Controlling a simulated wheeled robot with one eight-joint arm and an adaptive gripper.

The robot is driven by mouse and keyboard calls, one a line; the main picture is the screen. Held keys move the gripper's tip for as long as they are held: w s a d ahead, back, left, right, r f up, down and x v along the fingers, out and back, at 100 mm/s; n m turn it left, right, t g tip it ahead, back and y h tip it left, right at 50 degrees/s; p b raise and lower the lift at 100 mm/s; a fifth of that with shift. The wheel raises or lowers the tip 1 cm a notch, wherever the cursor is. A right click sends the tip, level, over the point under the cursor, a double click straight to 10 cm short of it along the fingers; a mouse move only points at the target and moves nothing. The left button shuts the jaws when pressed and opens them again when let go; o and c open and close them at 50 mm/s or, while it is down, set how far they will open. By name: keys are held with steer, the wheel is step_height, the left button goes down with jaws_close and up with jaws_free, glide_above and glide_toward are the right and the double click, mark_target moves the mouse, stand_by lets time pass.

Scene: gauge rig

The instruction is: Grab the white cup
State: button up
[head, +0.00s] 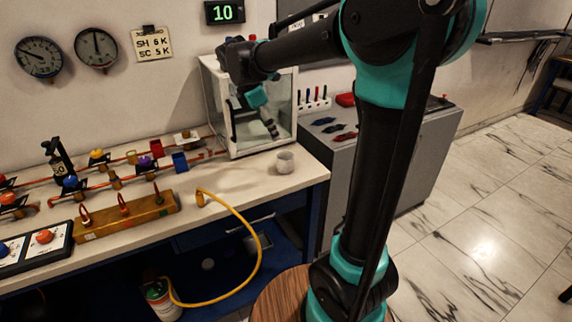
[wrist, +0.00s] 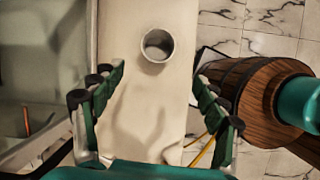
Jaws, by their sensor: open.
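The white cup (head: 285,162) stands upright on the bench top, near its right end and in front of the glass tank. In the wrist view the cup (wrist: 157,45) is seen from above, its open mouth facing the camera. My gripper (wrist: 160,95) is open and empty, its two fingers spread wide. The cup lies beyond the fingertips, roughly centred between them. In the head view my gripper (head: 268,128) hangs in front of the tank, above and left of the cup, tilted downward.
The glass tank (head: 222,115) stands behind the cup on the bench (head: 240,185). A grey cabinet (head: 400,150) with tools is to the right. Valves, pipes and a yellow hose (head: 255,235) lie to the left. Bench top around the cup is clear.

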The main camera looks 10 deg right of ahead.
steer(key=n, duration=0.1)
glide_toward(285, 163)
steer(key=w+f, duration=0.1)
steer(key=f, duration=0.1)
steer(key=w+d+f, duration=0.2)
steer(key=w+f, duration=0.1)
steer(key=shift+d+f, duration=0.1)
steer(key=shift+f, duration=0.2)
steer(key=shift+s+x, duration=0.15)
steer(key=shift+x, duration=1.25)
steer(key=shift+s+x, duration=0.15)
steer(key=shift+x, duration=1.2)
steer(key=shift+w, duration=0.1)
steer(key=shift+c, duration=0.3)
steer(key=c, duration=1.2)
